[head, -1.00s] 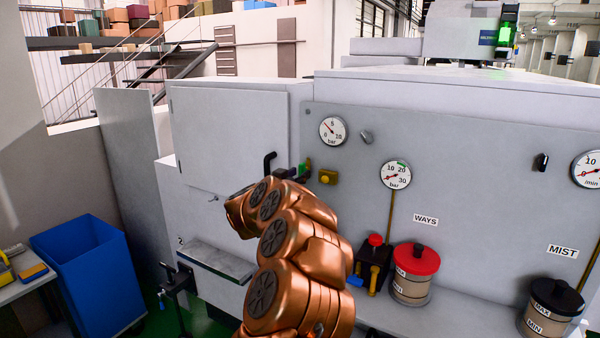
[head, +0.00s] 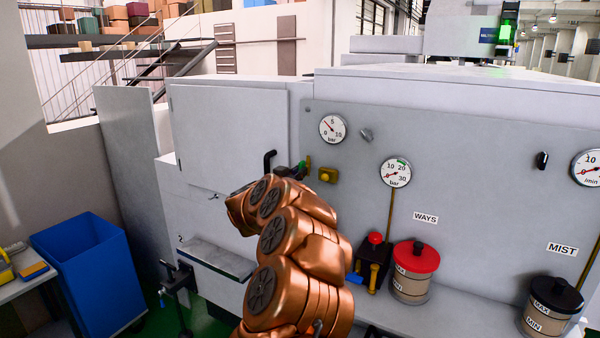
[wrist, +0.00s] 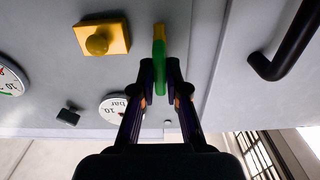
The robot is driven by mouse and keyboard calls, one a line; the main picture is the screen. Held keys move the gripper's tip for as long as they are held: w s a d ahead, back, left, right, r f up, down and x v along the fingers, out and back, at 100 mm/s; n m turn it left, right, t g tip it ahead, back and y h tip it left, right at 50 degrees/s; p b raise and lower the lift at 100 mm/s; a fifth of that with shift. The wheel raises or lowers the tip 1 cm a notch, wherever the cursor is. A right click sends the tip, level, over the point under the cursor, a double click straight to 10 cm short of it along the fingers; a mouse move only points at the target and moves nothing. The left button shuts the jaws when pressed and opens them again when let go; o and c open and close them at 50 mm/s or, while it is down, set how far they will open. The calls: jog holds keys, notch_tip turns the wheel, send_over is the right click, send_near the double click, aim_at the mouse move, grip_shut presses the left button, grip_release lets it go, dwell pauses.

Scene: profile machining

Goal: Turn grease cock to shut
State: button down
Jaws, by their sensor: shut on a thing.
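A slim green handle with a yellow end (wrist: 159,50) stands out at the panel in the wrist view; I take it for the grease cock's lever. My gripper (wrist: 160,72) is shut on the green part, one dark fingertip on each side. In the head view the green handle (head: 308,161) shows only as a small piece beside the gripper tip, left of a yellow block with a round knob (head: 327,175). That block also shows in the wrist view (wrist: 103,40). The cock's body and any position marks cannot be made out.
A black bent door handle (head: 268,160) is close left of my gripper. A red-lidded WAYS reservoir (head: 416,257) stands lower right.

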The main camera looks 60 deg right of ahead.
jog(key=shift+f+m+b, duration=0.1)
jog(key=shift+m+b, duration=0.3)
jog(key=shift+b, duration=0.2)
jog(key=shift+m+b, duration=1.8)
jog(key=shift+b, duration=0.3)
jog(key=shift+m+b, duration=1.8)
jog(key=shift+m, duration=0.2)
jog(key=shift+r+m, duration=0.2)
jog(key=shift+m, duration=0.2)
